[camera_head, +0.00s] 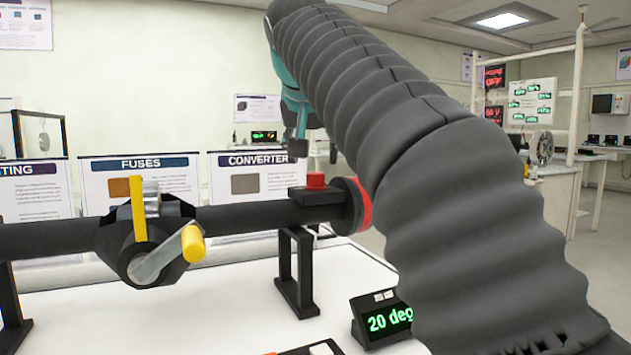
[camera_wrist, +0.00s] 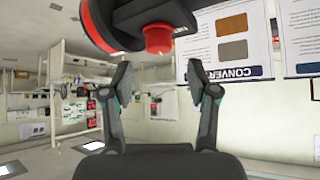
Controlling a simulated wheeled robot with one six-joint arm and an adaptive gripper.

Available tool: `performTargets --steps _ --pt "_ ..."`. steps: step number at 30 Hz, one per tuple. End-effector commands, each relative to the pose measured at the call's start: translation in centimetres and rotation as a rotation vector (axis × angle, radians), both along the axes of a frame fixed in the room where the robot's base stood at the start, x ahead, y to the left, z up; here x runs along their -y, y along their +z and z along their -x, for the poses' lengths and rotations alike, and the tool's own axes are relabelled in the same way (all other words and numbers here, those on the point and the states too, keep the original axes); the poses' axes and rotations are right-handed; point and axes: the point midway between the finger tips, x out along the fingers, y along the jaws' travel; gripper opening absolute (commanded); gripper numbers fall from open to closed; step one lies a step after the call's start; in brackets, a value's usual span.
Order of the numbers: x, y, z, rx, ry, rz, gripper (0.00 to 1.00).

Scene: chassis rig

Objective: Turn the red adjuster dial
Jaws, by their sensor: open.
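A black disc with a red rim (camera_head: 364,205), which looks like the red adjuster dial, sits on the right end of a black horizontal pipe (camera_head: 245,215). A small red cap (camera_head: 316,180) stands on a black block just left of it. In the wrist view, the red rim (camera_wrist: 97,28) is at the upper left and the red cap (camera_wrist: 158,38) is ahead, between the finger lines. My gripper (camera_wrist: 159,82) is open and empty, apart from both.
A display (camera_head: 384,318) reads "20 deg", its right edge hidden by my arm. A valve with a yellow lever (camera_head: 139,208) and a yellow-tipped crank (camera_head: 193,243) sits on the pipe at left. A black stand (camera_head: 297,270) supports the pipe. Information boards (camera_head: 140,183) stand behind.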

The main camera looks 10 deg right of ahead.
Motion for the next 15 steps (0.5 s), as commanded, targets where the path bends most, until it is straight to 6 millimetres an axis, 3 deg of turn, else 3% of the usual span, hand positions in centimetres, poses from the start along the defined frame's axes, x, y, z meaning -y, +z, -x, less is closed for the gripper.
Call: performTargets --steps 6,15 --pt "1.1 -3.0 -2.6 -0.001 -0.005 0.000 0.59" --pt "1.7 -4.6 -4.3 -0.001 -0.004 0.000 0.59"
